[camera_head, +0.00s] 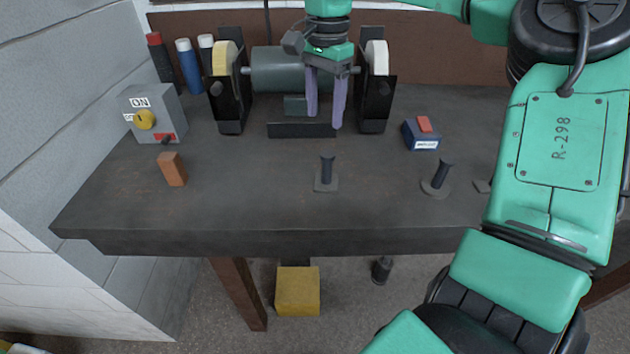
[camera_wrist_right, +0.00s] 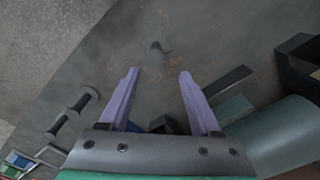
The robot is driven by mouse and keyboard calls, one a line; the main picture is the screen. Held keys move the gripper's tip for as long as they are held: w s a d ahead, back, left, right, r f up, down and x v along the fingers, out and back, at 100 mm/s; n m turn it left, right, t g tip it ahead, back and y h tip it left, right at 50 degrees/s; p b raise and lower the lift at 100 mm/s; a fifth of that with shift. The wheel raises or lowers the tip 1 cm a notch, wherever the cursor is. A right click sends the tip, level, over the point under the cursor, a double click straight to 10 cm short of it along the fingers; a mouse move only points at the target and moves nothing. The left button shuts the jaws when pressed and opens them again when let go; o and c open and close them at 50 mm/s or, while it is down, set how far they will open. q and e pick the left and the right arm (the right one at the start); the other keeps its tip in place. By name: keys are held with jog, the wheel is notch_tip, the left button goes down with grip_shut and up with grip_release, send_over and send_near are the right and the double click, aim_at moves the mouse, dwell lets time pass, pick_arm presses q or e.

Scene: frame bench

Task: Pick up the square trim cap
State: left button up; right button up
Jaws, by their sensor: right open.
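The square trim cap (camera_head: 326,184) stands on the dark bench near its middle, a flat square plate with an upright dark post. My right gripper (camera_head: 325,120) hangs above the bench in front of the grinder, behind the cap in the head view. Its two purple fingers are apart with nothing between them; they also show open in the right wrist view (camera_wrist_right: 158,73). My left gripper is not in view.
A similar round-based piece (camera_head: 437,182) stands to the right. The bench grinder (camera_head: 275,70) is close to the gripper. A blue box with a red top (camera_head: 422,134), an orange block (camera_head: 173,169) and a switch box (camera_head: 155,110) also sit on the bench. The front middle is mostly clear.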

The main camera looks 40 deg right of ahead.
send_over(327, 165)
jog(key=f, duration=0.5)
jog(key=shift+w+d+f+p, duration=0.1)
jog(key=shift+d+f+p, duration=0.1)
jog(key=shift+d+p, duration=0.2)
jog(key=f, duration=0.2)
jog(key=f+p, duration=0.1)
jog(key=f, duration=0.2)
jog(key=f+p, duration=0.1)
jog(key=f, duration=0.2)
jog(key=shift+w+f, duration=0.15)
jog(key=shift+w, duration=0.1)
jog(key=shift+w+f, duration=0.1)
jog(key=shift+f, duration=0.15)
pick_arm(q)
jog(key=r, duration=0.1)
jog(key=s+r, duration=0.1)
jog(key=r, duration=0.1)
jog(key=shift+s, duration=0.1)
pick_arm(e)
grip_shut()
